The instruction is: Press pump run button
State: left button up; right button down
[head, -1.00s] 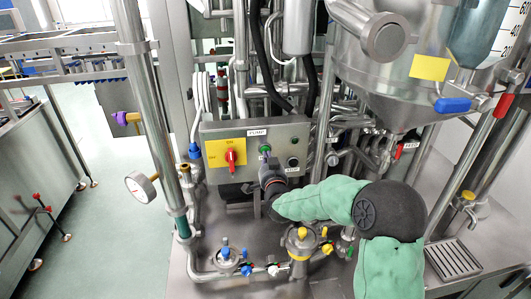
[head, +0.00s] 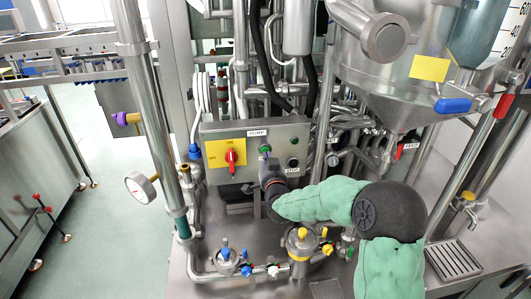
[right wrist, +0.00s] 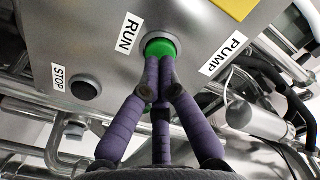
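The pump control box (head: 220,185) is a grey metal panel at the middle of the head view. Its green run button (right wrist: 160,47) sits beside the RUN label (right wrist: 128,33) in the right wrist view. The button also shows in the head view (head: 264,149). My right gripper (right wrist: 160,68) has its purple fingers drawn together, with the tips at the lower part of the green button. They appear to touch it, but the depth of contact is hard to tell. The tips hide part of the button. My left gripper is not in view.
A black stop button (right wrist: 86,89) is on the same panel, left of the fingers in the wrist view. A red rotary switch (head: 231,157) on a yellow plate is at the panel's left. Pipes, a pressure gauge (head: 140,186) and valves (head: 300,241) crowd around the box.

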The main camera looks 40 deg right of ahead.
jog(key=shift+w, duration=0.1)
jog(key=shift+w+d+b, duration=0.15)
jog(key=shift+w+b, duration=0.05)
jog(key=shift+b, duration=0.25)
jog(key=shift+w+d+b, duration=0.25)
jog(key=shift+w+b, duration=0.2)
jog(key=shift+b, duration=0.05)
dwell(0.9)
jog(key=shift+s, duration=0.1)
jog(key=shift+b+v, duration=0.65)
jog(key=shift+v, duration=2)
